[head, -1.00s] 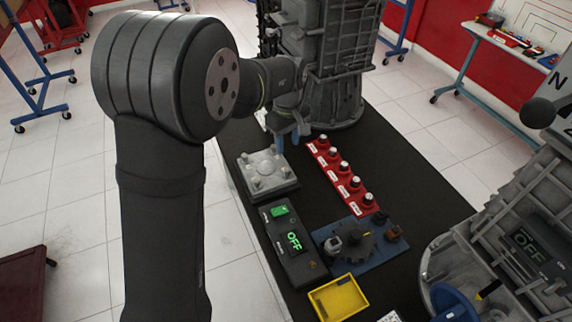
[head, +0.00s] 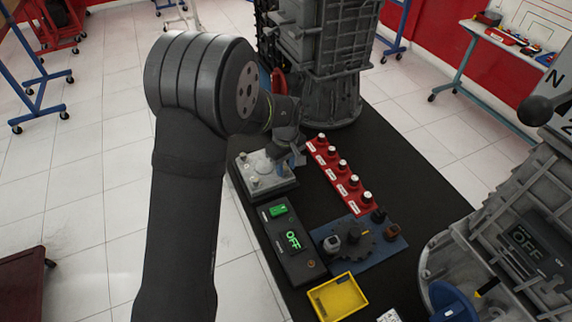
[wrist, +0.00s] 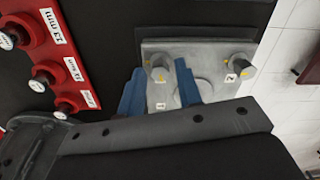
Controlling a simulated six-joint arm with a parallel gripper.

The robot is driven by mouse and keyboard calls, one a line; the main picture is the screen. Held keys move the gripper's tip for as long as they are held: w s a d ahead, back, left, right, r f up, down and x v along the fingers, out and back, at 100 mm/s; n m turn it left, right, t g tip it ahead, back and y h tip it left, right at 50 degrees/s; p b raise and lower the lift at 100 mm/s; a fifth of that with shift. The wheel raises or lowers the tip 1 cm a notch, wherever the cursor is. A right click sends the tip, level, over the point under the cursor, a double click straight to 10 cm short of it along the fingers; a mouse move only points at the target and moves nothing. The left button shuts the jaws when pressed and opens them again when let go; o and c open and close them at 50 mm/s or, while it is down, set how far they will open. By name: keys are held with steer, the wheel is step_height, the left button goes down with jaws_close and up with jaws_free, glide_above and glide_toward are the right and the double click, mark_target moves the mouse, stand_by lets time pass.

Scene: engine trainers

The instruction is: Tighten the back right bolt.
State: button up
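The light grey metal plate (head: 281,183) lies on the dark bench, with bolts at its corners. Two bolts show in the wrist view: one (wrist: 160,68) between and just beyond my fingertips, and another (wrist: 241,64) to the right, beside a label with a 2. My gripper (wrist: 159,70) is open, its two blue fingers apart around the first bolt in the picture. I cannot tell whether they touch it. In the head view my gripper (head: 297,159) is at the plate's back right corner and hides part of it.
A red strip (head: 346,184) with several black-and-white knobs runs close to the right of the plate. A large grey engine casing (head: 330,70) rises behind.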

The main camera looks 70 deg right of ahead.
jaws_close()
steer(key=shift+m, duration=0.4)
steer(key=m, duration=1.3)
steer(key=shift+m, duration=0.4)
steer(key=m, duration=0.6)
